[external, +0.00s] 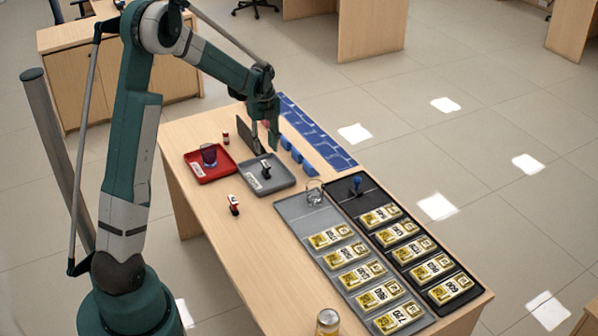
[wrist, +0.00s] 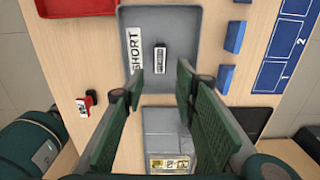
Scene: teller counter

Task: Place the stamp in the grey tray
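The grey tray (external: 284,181) lies near the far end of the counter; it shows in the wrist view with a "SHORT" label (wrist: 181,20). A red stamp with a white face and dark handle (external: 234,205) stands on bare wood left of the tray (wrist: 88,101). A blue-handled stamp (external: 357,184) is in the black tray.
A red tray (external: 193,171) with a purple cup (external: 209,155) adjoins the grey tray. Long trays of gold bars (external: 286,211) fill the right.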

